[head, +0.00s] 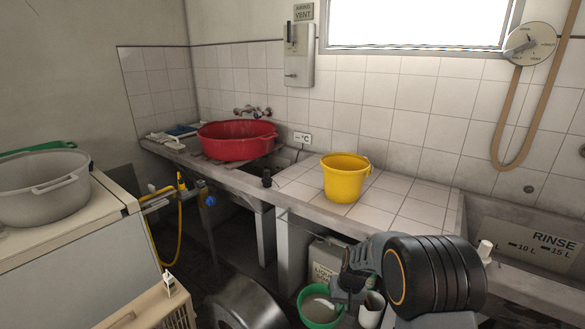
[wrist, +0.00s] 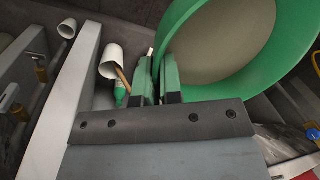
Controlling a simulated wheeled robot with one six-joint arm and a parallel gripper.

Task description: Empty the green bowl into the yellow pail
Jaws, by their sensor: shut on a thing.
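The green bowl (head: 309,315) shows low in the head view, below the counter front, with a pale grey-beige content inside. In the wrist view the bowl's green rim (wrist: 185,22) fills the upper right. My gripper (wrist: 158,75) is shut on the bowl's rim at its near left side. In the head view my gripper (head: 340,292) is at the bowl's right edge, partly hidden by my arm. The yellow pail (head: 345,180) stands upright on the tiled counter, above and beyond the bowl. Its inside bottom is hidden.
A red tub (head: 235,141) sits at the counter's left end. A grey basin (head: 42,188) stands on a white machine at left. A white cup (wrist: 112,60) is near my gripper. The tiled counter (head: 402,205) right of the pail is clear. A rinse trough (head: 520,250) lies at right.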

